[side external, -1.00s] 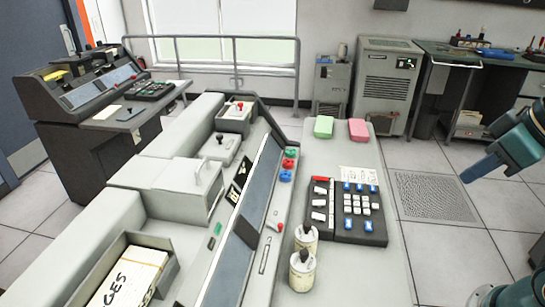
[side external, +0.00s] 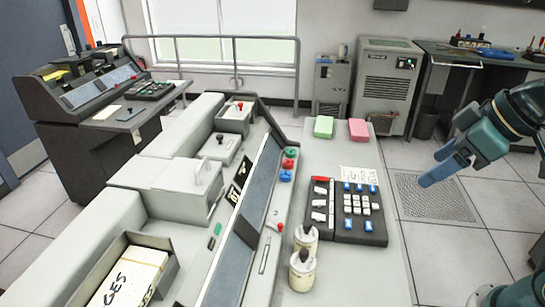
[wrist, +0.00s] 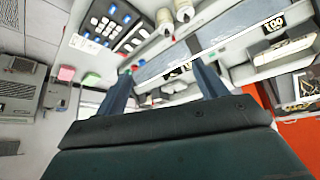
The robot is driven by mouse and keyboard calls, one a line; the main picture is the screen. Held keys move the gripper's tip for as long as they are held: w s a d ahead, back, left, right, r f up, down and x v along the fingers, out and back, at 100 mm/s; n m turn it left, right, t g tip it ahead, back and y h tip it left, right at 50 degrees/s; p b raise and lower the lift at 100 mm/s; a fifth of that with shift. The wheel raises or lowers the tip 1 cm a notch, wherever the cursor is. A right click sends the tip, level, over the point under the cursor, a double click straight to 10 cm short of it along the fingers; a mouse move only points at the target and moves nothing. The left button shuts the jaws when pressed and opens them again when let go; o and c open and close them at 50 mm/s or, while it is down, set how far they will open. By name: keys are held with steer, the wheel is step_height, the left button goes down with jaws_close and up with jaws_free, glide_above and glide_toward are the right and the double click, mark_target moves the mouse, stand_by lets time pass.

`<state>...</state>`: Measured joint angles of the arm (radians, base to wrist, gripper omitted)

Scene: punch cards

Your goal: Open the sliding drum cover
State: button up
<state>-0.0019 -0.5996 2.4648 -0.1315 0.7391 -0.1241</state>
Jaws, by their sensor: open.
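A pale grey boxy cover with a thin upright handle (side external: 184,186) sits on the left part of the long grey machine (side external: 205,250). It looks shut, and I take it for the drum cover. My gripper (side external: 428,181) is high at the right, past the keyboard and well apart from the cover. In the wrist view my gripper's two blue fingers (wrist: 160,72) stand wide apart with nothing between them. I cannot surely pick out the cover in that tilted view.
A black keyboard with white and blue keys (side external: 347,210) lies on the grey desk. Two cream canisters (side external: 302,272) stand at its front. Green (side external: 323,127) and pink (side external: 358,130) blocks sit at the back. A card tray (side external: 130,275) is at the front left.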

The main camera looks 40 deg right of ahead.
mark_target(194, 163)
steer(key=w+a+f+n+t+y, duration=0.1)
steer(key=w+a+f+n+y, duration=0.1)
steer(key=w+a+n+y, duration=0.5)
steer(key=w+a+f+n+y, duration=0.2)
steer(key=w+a+y, duration=0.1)
steer(key=w+a, duration=0.8)
steer(key=w+f+m+t+y, duration=0.1)
steer(key=w+f+t, duration=0.4)
steer(key=w, duration=0.5)
steer(key=shift+f+m+t+y, duration=0.3)
steer(key=shift+f+m+t, duration=0.1)
steer(key=shift+f+m, duration=0.6)
steer(key=shift+w+a, duration=0.1)
steer(key=shift+w, duration=0.05)
steer(key=shift+x, duration=6.85)
steer(key=shift+f, duration=0.1)
